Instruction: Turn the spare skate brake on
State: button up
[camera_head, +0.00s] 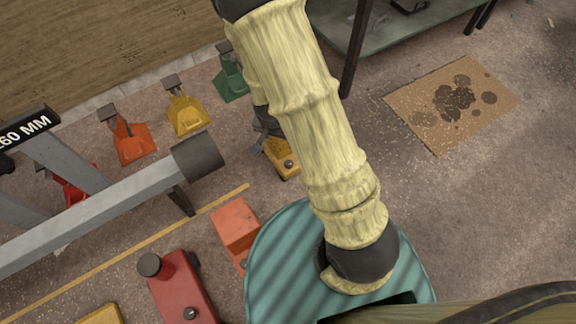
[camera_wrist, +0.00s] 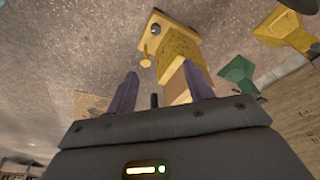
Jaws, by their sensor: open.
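A yellow skate (camera_head: 284,160) with a dark round knob is on the floor, partly hidden behind my arm in the head view. In the wrist view, a yellow body (camera_wrist: 180,45) with a small round-ended yellow lever (camera_wrist: 146,61) lies just beyond my fingers. My gripper (camera_wrist: 162,88) is open, its two dark fingers apart and pointing toward the yellow body. The lever is near the left fingertip; I cannot tell whether they touch. In the head view, only dark parts of my gripper (camera_head: 266,126) show beside the arm. No label marks the spare skate.
A red skate (camera_head: 182,290) and an orange block (camera_head: 236,226) lie at lower centre. Orange (camera_head: 132,142), yellow (camera_head: 186,113) and green (camera_head: 231,78) stands line the back. A grey beam (camera_head: 110,212) juts in from the left. Stained cardboard (camera_head: 425,108) lies right on open floor.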

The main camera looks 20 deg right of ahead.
notch_tip(320, 180, down, 13)
jog(key=w+m+h+b, duration=0.1)
jog(key=m+h+b, duration=0.1)
jog(key=b, duration=1.1)
send_near(289, 163)
jog(key=shift+t, duration=0.3)
jog(key=x, duration=0.8)
jog(key=shift+s+f, duration=0.2)
jog(key=shift+f, duration=0.2)
jog(key=c, duration=1)
jog(key=shift+r, duration=0.1)
